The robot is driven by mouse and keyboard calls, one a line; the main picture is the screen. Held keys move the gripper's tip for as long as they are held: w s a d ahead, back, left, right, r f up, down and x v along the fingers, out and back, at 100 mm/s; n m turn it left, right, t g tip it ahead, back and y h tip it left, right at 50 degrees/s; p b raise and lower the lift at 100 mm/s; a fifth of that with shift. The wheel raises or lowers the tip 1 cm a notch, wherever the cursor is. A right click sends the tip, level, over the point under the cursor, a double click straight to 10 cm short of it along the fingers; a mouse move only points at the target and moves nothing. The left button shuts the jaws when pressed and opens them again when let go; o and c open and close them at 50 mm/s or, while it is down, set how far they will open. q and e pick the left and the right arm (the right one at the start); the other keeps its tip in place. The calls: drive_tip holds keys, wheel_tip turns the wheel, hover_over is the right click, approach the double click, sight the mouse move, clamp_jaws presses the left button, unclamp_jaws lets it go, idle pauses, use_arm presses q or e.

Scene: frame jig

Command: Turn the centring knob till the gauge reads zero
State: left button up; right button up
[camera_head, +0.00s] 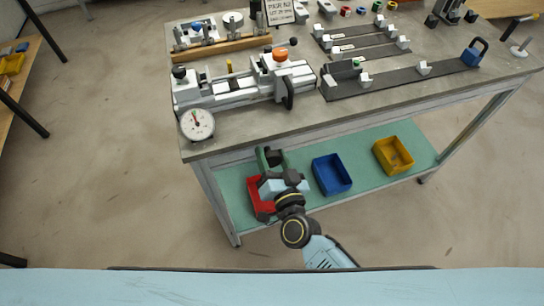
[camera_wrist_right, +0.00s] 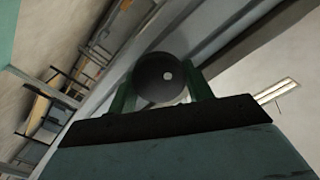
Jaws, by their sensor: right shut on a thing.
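My right gripper (camera_head: 270,157) is just below the bench's front edge. My left gripper is out of view.
The frame jig (camera_head: 245,87) with a black lever (camera_head: 289,92) sits above my gripper. A red bin (camera_head: 260,204), a blue bin (camera_head: 331,174) and a yellow bin (camera_head: 393,155) stand on the green lower shelf. A blue padlock-shaped weight (camera_head: 473,53) lies at the right.

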drive_tip(key=shift+m, duration=0.6)
drive_tip(key=o, duration=1)
drive_tip(key=shift+c, duration=0.2)
drive_tip(key=shift+r, duration=0.1)
